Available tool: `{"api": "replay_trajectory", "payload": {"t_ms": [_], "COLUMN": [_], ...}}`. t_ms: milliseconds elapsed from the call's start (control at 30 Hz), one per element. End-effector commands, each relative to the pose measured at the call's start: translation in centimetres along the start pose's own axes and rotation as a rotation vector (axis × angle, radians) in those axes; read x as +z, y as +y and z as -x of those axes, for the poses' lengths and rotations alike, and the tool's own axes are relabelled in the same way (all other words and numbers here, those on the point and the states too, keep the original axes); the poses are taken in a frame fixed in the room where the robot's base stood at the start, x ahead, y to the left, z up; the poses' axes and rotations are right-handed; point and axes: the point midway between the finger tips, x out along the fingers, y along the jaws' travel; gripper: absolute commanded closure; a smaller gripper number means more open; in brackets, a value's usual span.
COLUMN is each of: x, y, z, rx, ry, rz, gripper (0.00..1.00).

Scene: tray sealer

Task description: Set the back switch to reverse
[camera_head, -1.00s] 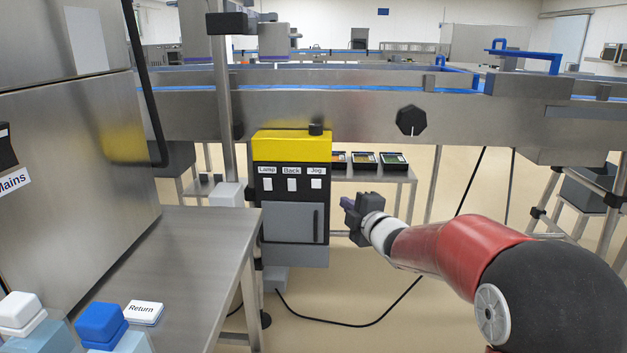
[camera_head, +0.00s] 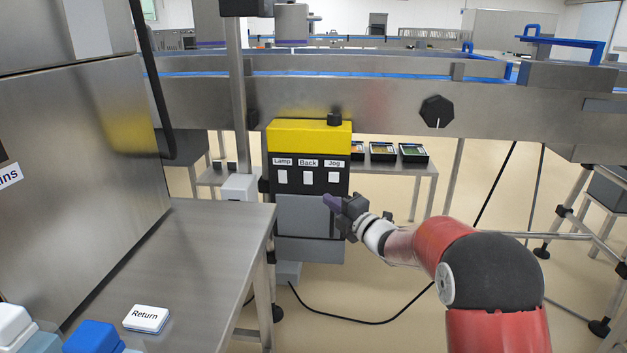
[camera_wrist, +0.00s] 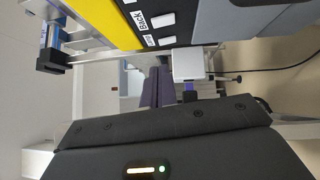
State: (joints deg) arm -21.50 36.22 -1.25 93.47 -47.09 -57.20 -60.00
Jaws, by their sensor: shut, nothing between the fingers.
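The back switch (camera_head: 307,178) is a white rocker under the label "Back", in the middle of a black panel with a yellow top. It also shows in the wrist view (camera_wrist: 163,20), beside its label, near the top edge. I cannot tell which way it is set. My gripper (camera_head: 331,202) is shut and empty. It is in front of the panel's lower right part, below and right of the back switch and apart from it. In the wrist view the purple-grey fingers (camera_wrist: 158,86) lie together, below the switches in the picture.
The lamp switch (camera_head: 282,177) and jog switch (camera_head: 334,177) flank the back switch closely. A steel table (camera_head: 170,250) is at the left. A grey box (camera_head: 239,187) stands left of the panel.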

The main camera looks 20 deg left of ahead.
Motion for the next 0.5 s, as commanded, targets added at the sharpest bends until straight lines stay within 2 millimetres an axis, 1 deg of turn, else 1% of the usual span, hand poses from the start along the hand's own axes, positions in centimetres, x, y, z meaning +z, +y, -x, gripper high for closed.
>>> {"api": "replay_trajectory", "payload": {"t_ms": [33,333,400,500], "x": [-0.1,-0.1,0.2,1.4], "y": [0.1,0.2,0.1,0.1], "z": [-1.0,-7.5,-8.7,-9.6], "rx": [0.000,0.001,0.001,-0.001], "ry": [0.003,0.002,0.000,-0.002], "rz": [0.000,-0.002,0.000,-0.001], "gripper": [1.00,1.00,1.00,1.00]}}
